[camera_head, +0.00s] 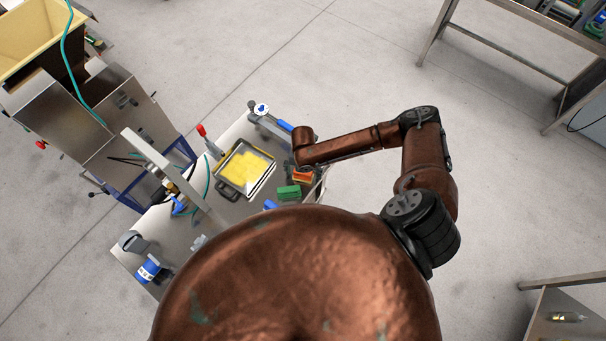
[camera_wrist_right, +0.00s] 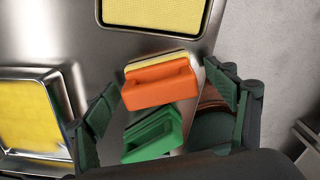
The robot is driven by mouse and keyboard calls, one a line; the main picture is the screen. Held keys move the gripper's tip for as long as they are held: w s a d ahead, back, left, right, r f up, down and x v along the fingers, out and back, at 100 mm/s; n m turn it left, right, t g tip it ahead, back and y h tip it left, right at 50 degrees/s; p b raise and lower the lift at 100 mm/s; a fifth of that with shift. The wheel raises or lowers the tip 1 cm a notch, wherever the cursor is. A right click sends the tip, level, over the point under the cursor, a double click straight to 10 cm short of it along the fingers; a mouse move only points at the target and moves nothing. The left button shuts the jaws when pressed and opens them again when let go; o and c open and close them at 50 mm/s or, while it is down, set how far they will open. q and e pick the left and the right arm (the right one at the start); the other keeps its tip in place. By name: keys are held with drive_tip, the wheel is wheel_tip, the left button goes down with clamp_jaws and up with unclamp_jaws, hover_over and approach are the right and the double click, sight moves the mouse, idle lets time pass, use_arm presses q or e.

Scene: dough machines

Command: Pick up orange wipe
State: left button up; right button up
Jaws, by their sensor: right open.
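The orange wipe (camera_wrist_right: 160,85) is a block with a raised handle-like rim and a pale yellow layer along its far edge. It lies on the steel table and also shows in the head view (camera_head: 303,177), partly covered by my right arm. A similar green wipe (camera_wrist_right: 152,136) lies close to its near side, also seen in the head view (camera_head: 289,192). My right gripper (camera_wrist_right: 165,100) is open above the table, with one dark finger to each side of the orange wipe and nothing held. My left gripper is not in view.
A pan with yellow contents (camera_head: 228,193) stands left of the wipes. A blue labelled container (camera_head: 147,268) is at the table's near left. A steel machine (camera_head: 75,125) stands left of the table (camera_head: 130,256).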

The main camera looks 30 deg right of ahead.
drive_tip(key=shift+f, duration=0.1)
drive_tip(key=c, duration=1.4)
drive_tip(key=shift+w+r, duration=0.1)
drive_tip(key=shift+r, duration=0.35)
wheel_tip(320, 180, up, 2)
drive_tip(key=shift+r+b, duration=0.25)
drive_tip(key=shift+b, duration=0.2)
drive_tip(key=s+a+r, duration=0.2)
drive_tip(key=s+r, duration=0.1)
drive_tip(key=s, duration=0.1)
drive_tip(key=s+a+r, duration=0.3)
drive_tip(key=s, duration=0.1)
drive_tip(key=s+a+r+b, duration=0.1)
drive_tip(key=s+a+r, duration=0.1)
drive_tip(key=s+r, duration=0.1)
drive_tip(key=shift+s+a+r, duration=0.15)
drive_tip(key=shift+s+r, duration=0.2)
drive_tip(key=shift+s, duration=0.2)
